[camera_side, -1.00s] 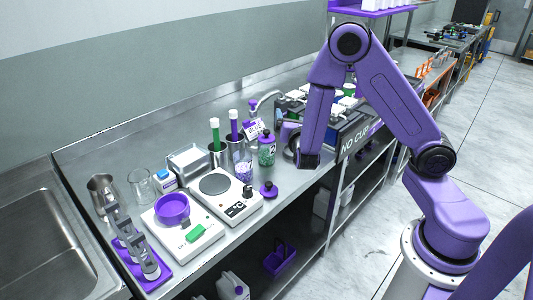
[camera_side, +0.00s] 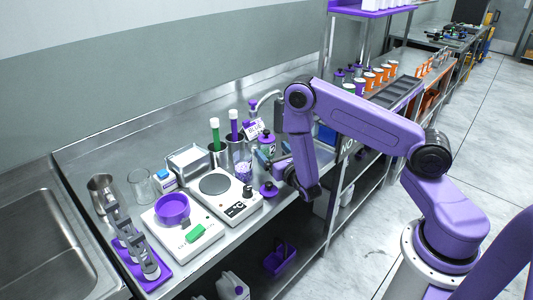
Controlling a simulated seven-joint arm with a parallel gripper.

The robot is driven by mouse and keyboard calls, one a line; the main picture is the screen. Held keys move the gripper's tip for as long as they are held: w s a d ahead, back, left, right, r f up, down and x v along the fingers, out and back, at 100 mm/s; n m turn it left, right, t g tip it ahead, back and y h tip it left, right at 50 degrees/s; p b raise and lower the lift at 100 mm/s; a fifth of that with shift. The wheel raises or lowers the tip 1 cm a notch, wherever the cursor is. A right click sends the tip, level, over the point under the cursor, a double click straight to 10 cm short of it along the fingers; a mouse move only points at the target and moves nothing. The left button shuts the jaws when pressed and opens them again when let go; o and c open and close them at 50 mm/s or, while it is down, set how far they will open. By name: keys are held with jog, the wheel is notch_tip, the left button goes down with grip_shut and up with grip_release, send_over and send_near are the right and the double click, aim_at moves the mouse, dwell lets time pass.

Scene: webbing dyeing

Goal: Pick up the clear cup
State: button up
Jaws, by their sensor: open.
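A clear glass cup (camera_side: 141,187) stands upright and empty on the steel counter at the left, between a metal pitcher and a small blue-and-white box. A smaller clear cup with purple and white specks (camera_side: 244,170) stands behind the hot plate, close to my gripper.
A hot plate (camera_side: 216,187) and a scale with a purple bowl (camera_side: 172,207) fill the front. A metal pitcher (camera_side: 101,188) and a purple rack (camera_side: 150,275) stand at the left. Tall metal cups hold green and purple tubes. A sink (camera_side: 40,245) lies far left.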

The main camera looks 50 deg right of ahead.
aim_at(271, 144)
jog(key=shift+f, duration=1)
jog(key=x, duration=0.5)
jog(key=shift+r, duration=0.1)
jog(key=c, duration=1.2)
jog(key=shift+r, duration=0.4)
jog(key=r, duration=0.3)
jog(key=shift+s, duration=0.2)
jog(key=s+a+r, duration=0.2)
jog(key=s+r, duration=0.7)
jog(key=s, duration=0.4)
jog(key=shift+s, duration=0.15)
